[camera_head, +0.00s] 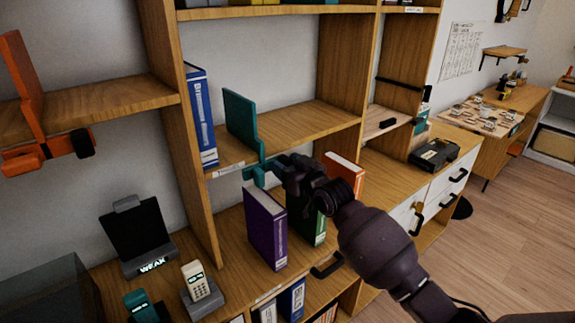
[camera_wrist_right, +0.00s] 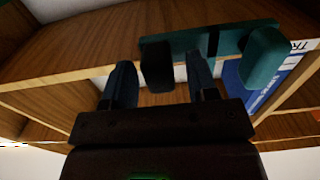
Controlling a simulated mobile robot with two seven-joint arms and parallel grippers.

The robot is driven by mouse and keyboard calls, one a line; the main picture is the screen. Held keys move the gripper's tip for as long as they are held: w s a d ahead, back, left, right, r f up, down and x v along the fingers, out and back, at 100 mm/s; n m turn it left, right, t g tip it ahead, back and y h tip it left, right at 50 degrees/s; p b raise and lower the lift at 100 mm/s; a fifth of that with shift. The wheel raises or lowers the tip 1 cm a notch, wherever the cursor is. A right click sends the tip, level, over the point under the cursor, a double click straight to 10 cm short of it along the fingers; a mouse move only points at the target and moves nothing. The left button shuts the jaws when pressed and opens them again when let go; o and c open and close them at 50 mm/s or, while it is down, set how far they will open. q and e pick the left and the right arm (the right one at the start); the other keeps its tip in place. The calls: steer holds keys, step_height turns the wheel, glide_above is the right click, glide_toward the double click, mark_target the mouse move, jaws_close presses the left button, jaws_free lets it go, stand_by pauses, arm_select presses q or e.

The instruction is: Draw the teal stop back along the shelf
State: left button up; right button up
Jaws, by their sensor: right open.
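The teal stop (camera_head: 241,118) stands on the middle shelf board (camera_head: 305,132), its upright plate to the right of a blue binder (camera_head: 201,115). Its lower part hangs at the shelf's front edge. In the right wrist view the stop (camera_wrist_right: 228,38) shows its teal end block and a black knob (camera_wrist_right: 157,66). My right gripper (camera_head: 276,168) is at the front edge by the stop's lower part. In the wrist view the gripper (camera_wrist_right: 160,78) is open, with the black knob between its fingers and a gap on each side. My left gripper is not in view.
An orange stop (camera_head: 28,85) sits on the left shelf. Below my right gripper stand a purple binder (camera_head: 265,228), a green binder (camera_head: 305,215) and an orange-white one (camera_head: 345,174). The middle shelf is bare to the right of the teal plate.

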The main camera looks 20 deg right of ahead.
steer(key=shift+c, duration=0.4)
steer(key=c, duration=0.7)
jaws_close()
steer(key=shift+d, duration=0.25)
steer(key=d, duration=0.1)
steer(key=w+d, duration=0.1)
steer(key=d+b, duration=0.1)
steer(key=shift+w+d, duration=0.25)
steer(key=shift+d, duration=0.15)
steer(key=o, duration=0.8)
jaws_free()
